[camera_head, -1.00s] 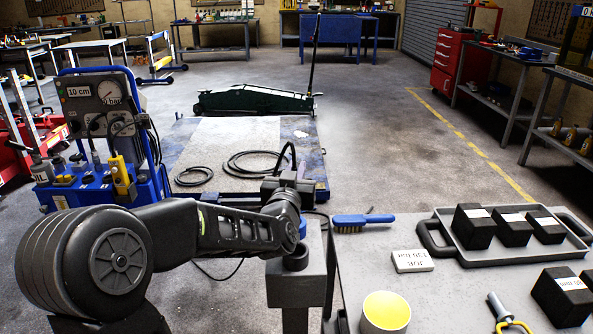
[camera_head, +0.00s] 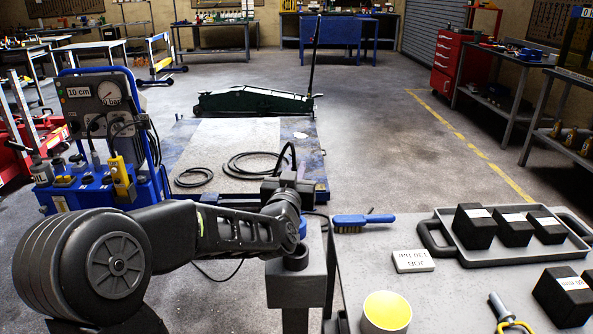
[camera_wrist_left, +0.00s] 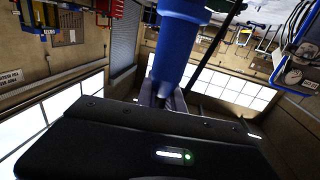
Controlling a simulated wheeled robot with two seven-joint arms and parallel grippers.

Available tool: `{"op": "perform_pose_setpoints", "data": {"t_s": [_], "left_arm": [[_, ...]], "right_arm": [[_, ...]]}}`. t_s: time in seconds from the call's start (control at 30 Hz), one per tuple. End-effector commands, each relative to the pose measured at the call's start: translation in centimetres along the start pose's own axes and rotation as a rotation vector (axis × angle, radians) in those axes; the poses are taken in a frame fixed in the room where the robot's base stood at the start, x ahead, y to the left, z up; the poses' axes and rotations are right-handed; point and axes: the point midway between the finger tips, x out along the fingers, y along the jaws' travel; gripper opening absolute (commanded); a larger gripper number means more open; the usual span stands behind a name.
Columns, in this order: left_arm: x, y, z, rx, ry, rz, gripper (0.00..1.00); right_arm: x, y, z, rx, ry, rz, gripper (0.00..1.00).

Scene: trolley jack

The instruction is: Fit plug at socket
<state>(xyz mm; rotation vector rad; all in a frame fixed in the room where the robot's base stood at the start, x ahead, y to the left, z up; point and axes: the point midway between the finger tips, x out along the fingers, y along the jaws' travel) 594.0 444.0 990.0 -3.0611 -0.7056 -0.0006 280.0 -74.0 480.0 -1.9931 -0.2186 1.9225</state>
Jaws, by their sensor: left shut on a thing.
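My left gripper (camera_head: 291,190) is at the end of the black arm, above and slightly behind the top of a grey post (camera_head: 296,285). It is shut on a blue plug (camera_wrist_left: 180,40), which fills the upper middle of the left wrist view. In the head view only a small blue part of the plug (camera_head: 303,227) shows beside the wrist, and the fingers are mostly hidden. A dark round socket (camera_head: 296,258) sits on top of the post. The plug looks close to it, but I cannot tell whether they touch. My right gripper is not in view.
A grey table (camera_head: 450,300) at the right holds a blue-handled brush (camera_head: 362,221), a white card (camera_head: 413,261), a yellow-topped cup (camera_head: 386,312) and a tray (camera_head: 470,250) with black blocks. A blue pump cart (camera_head: 110,140) stands left. Hose coils (camera_head: 255,163) lie behind, before a green jack (camera_head: 255,102).

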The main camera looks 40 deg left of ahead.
Motion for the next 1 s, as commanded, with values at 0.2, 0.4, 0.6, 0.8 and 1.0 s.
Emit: {"op": "perform_pose_setpoints", "data": {"t_s": [0.2, 0.4, 0.6, 0.8, 1.0], "left_arm": [[0.0, 0.0, 0.7, 0.000, 0.001, 0.000, 0.00], [0.0, 0.0, 1.2, 0.000, 0.001, 0.000, 0.00], [0.0, 0.0, 1.7, 0.000, 0.001, 0.000, 0.00], [0.0, 0.0, 2.2, 0.000, 0.001, 0.000, 0.00], [0.0, 0.0, 2.7, 0.000, 0.001, 0.000, 0.00]], "right_arm": [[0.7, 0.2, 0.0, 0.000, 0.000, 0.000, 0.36], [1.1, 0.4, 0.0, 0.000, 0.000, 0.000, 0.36], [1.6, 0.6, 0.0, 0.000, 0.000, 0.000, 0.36], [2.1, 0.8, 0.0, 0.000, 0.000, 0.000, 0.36], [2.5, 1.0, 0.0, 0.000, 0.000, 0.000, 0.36]]}}
